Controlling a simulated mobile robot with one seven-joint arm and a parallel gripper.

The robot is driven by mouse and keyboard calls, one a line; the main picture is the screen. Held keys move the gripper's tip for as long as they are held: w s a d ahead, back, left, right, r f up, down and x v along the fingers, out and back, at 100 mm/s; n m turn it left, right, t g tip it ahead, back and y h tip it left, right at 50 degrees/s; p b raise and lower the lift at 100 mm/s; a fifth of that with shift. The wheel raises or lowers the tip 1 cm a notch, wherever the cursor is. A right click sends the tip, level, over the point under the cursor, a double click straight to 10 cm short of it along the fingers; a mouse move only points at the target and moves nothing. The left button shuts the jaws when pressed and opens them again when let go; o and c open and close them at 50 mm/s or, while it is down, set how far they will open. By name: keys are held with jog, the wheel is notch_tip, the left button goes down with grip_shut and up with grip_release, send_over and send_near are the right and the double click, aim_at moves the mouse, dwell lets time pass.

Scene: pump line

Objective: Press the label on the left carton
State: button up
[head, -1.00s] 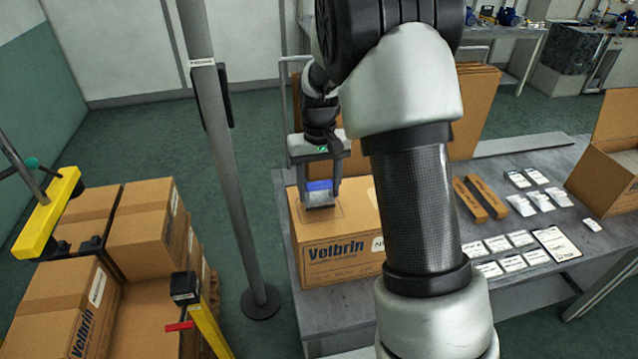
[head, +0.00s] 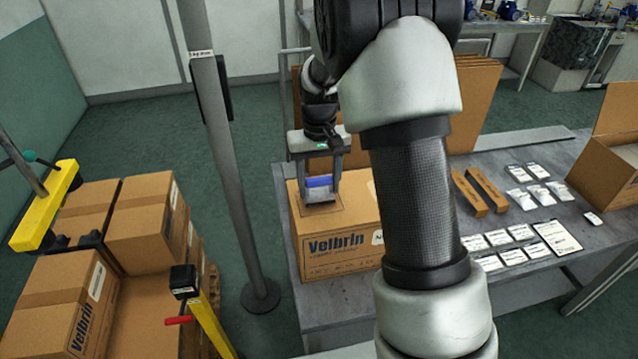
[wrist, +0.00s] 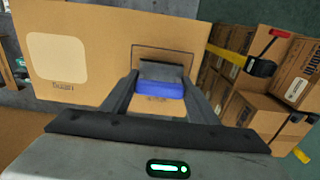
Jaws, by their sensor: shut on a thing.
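My gripper (head: 320,182) is upright over the carton's top, shut on a blue-and-grey block (wrist: 162,88). The block's underside is at or just above a thin rectangular outline (head: 338,208) on the carton top. Whether it touches cannot be told. No separate label shows under the block. My arm hides the carton's right part in the head view.
An open carton (head: 608,165) stands at the table's right. Two long brown boxes (head: 468,194) and several white packets (head: 520,174) and cards (head: 498,238) lie between. A grey post (head: 232,165) stands left of the table. Stacked cartons (head: 145,220) lie beyond it.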

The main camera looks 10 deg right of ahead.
jog(key=shift+f+b, duration=0.4)
jog(key=shift+f, duration=0.2)
dwell(1.2)
jog(key=shift+r+p, duration=1.8)
jog(key=shift+r, duration=1.75)
